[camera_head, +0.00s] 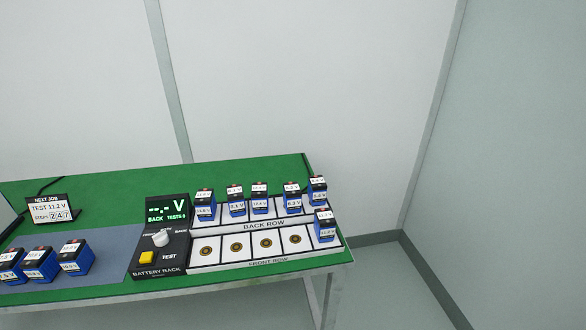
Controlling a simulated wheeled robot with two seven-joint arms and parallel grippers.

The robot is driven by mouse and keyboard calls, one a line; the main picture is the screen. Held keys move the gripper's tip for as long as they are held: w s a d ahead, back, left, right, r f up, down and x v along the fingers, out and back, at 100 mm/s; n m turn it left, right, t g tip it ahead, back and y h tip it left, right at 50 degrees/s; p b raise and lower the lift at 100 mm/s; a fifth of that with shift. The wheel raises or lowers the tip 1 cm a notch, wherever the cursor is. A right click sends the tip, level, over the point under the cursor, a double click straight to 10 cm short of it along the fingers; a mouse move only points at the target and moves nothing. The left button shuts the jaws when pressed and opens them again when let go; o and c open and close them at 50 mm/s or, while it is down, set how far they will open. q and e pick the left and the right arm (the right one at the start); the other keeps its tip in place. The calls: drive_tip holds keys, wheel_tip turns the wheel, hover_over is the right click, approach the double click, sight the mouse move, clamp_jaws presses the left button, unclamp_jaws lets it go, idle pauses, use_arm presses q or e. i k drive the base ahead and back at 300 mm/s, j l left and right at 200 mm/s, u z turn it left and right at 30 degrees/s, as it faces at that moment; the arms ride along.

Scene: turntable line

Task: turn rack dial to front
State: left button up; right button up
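The battery rack (160,272) stands on the green table with a black control panel at its left end. Its white dial (161,238) sits below the display, between a label at its left and the label BACK at its right. The exact pointer direction is too small to tell. The display (167,212) reads "-.- V" and BACK in green. A yellow TEST button (146,257) is below the dial. The back row (265,225) holds several blue batteries. The front row (268,264) has several empty slots and one battery (325,226) at its right end. Neither gripper is in view.
Several blue batteries (39,264) stand on a grey-blue mat (110,250) at the left. A NEXT JOB sign (49,210) reading TEST 11.2 V stands behind them. Walls close off the back and right.

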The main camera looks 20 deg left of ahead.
sight(160, 239)
drive_tip(key=j+u, duration=0.1)
drive_tip(key=u, duration=0.65)
drive_tip(key=i+j+u, duration=0.1)
drive_tip(key=u, duration=0.25)
